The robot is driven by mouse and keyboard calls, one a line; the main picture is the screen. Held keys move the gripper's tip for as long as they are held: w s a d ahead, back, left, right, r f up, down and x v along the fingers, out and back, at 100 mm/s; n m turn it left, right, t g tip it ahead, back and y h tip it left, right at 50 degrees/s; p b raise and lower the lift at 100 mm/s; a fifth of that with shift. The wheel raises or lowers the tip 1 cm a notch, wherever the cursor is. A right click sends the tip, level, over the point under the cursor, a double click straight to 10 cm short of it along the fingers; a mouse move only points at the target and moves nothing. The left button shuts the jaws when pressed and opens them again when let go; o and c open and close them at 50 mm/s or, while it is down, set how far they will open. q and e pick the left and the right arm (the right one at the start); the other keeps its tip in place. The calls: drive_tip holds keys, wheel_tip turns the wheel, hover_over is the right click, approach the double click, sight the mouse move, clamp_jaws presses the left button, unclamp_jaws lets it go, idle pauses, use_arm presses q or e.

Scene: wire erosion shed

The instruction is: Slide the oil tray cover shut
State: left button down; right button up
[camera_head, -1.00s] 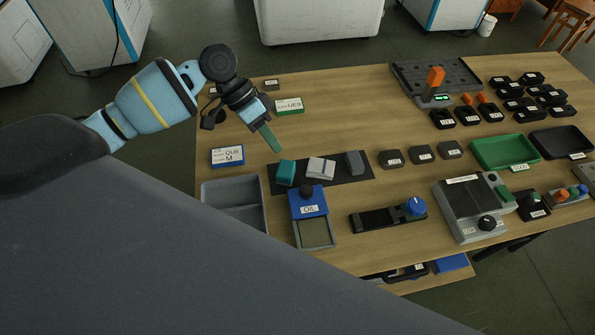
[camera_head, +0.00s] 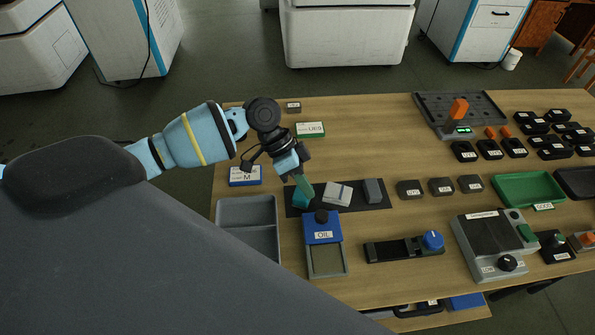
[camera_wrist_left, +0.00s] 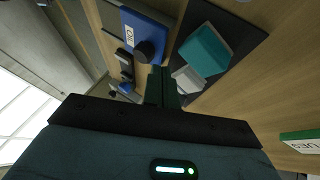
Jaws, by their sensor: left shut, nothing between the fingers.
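The oil tray (camera_head: 327,262) is a grey shallow tray near the table's front edge, with a blue cover (camera_head: 322,231) labelled OIL and a dark round knob (camera_head: 321,216) on top. The cover lies over the far part of the tray; the near part is open to view. In the left wrist view the cover (camera_wrist_left: 150,27) and its knob (camera_wrist_left: 144,51) show at the top. My left gripper (camera_head: 305,188) is shut and empty, its green fingers pointing down over the teal block (camera_head: 301,200), just behind the knob. Whether the fingers touch the block is unclear. My right gripper is not in view.
A dark mat (camera_head: 357,205) holds the teal block, a pale block (camera_head: 338,193) and a grey block (camera_head: 374,190). A grey bin (camera_head: 248,227) stands left of the oil tray. A black device with a blue knob (camera_head: 432,240) stands to its right.

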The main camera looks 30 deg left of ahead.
sight(322, 224)
use_arm(q)
drive_tip(key=shift+x, duration=1.7)
drive_tip(key=shift+s+d, duration=0.1)
